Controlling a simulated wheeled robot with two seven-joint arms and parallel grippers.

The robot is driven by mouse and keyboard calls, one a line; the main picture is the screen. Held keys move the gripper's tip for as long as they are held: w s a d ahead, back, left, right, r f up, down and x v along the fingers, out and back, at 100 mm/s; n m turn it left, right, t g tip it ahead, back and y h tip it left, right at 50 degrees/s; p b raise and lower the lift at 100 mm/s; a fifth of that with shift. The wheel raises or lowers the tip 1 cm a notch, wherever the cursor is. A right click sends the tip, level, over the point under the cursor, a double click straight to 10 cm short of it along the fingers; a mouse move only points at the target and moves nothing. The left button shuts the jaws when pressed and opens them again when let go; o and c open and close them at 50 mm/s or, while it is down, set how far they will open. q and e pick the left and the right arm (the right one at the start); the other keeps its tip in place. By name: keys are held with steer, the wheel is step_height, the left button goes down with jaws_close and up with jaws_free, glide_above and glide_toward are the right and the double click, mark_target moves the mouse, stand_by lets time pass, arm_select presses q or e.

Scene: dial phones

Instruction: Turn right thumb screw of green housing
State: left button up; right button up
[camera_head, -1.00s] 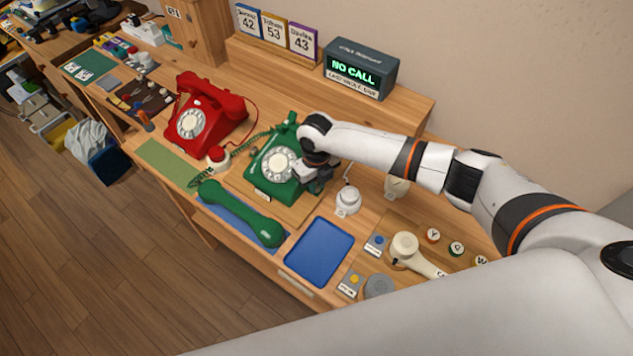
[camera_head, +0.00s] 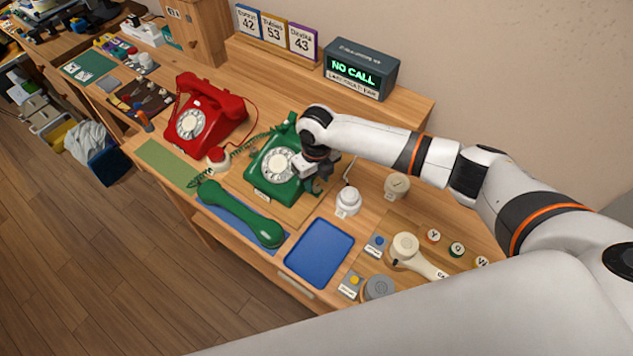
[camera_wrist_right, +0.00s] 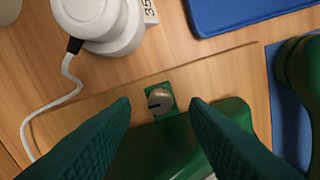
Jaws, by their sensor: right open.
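The green phone housing (camera_head: 268,178) with its white dial stands on a wooden board in the head view. In the right wrist view the right thumb screw (camera_wrist_right: 159,100) is a round metal head with a dark slot, on a green tab beside the housing (camera_wrist_right: 160,150). My right gripper (camera_head: 318,186) is at the right side of the green phone. Its two dark green fingers (camera_wrist_right: 158,107) are spread apart in the wrist view, one on each side of the screw, with gaps to it. My left gripper is not in view.
A white round device (camera_head: 347,202) with a cord stands right of the phone; it also shows in the wrist view (camera_wrist_right: 98,22). The green handset (camera_head: 242,214) lies on a blue mat in front. An empty blue tray (camera_head: 319,252) lies nearby. A red phone (camera_head: 205,115) stands left.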

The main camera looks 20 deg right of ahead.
mark_target(317, 186)
step_height(317, 186, up, 10)
steer(key=b, duration=0.1)
steer(key=shift+b, duration=0.3)
stand_by(0.3)
